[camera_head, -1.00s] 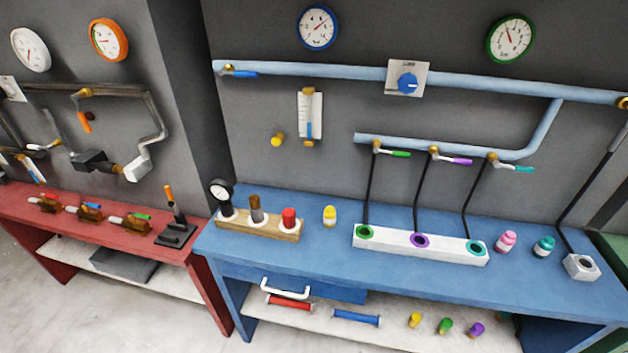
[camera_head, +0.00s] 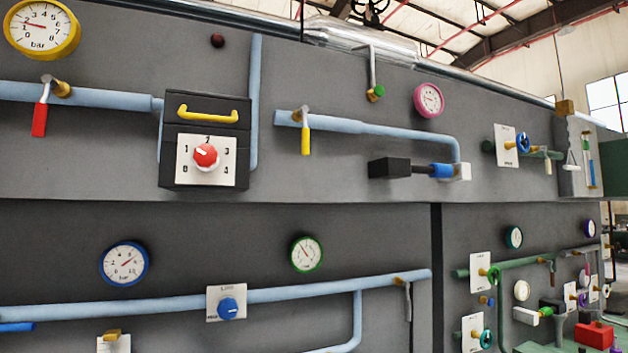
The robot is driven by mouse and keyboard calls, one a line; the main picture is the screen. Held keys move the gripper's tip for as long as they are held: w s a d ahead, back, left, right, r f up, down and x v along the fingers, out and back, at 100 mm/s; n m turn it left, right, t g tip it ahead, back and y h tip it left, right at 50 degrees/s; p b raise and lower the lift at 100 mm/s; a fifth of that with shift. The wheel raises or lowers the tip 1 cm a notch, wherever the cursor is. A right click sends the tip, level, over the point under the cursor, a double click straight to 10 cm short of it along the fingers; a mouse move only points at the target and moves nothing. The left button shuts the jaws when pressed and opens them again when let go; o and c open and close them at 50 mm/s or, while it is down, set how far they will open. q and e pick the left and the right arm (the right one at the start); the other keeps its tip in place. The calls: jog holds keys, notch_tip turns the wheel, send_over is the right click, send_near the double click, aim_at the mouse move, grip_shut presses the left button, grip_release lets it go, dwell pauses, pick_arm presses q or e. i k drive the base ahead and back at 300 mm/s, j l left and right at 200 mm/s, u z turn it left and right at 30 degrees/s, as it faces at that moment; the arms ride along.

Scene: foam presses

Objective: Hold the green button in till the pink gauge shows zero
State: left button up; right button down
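The pink gauge (camera_head: 429,100) is mounted high on the grey wall, right of centre. Its needle is too small to read. A green button or knob (camera_head: 378,91) sits on a brass fitting to its left, at the lower end of a grey pipe that comes down from the top. Both are above the upper blue pipe. Neither of my grippers is in view.
Beside them are a yellow-handled valve (camera_head: 305,137), a black box with a red dial (camera_head: 205,155), and a yellow gauge (camera_head: 41,27). Lower on the wall are a blue gauge (camera_head: 124,264), a green gauge (camera_head: 306,254) and a blue knob (camera_head: 228,308). More valves and gauges stand at the right.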

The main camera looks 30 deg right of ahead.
aim_at(379, 90)
jog(key=i+l+z, duration=0.1)
jog(key=z, duration=1.2)
jog(key=l+u, duration=0.15)
jog(key=u, duration=0.2)
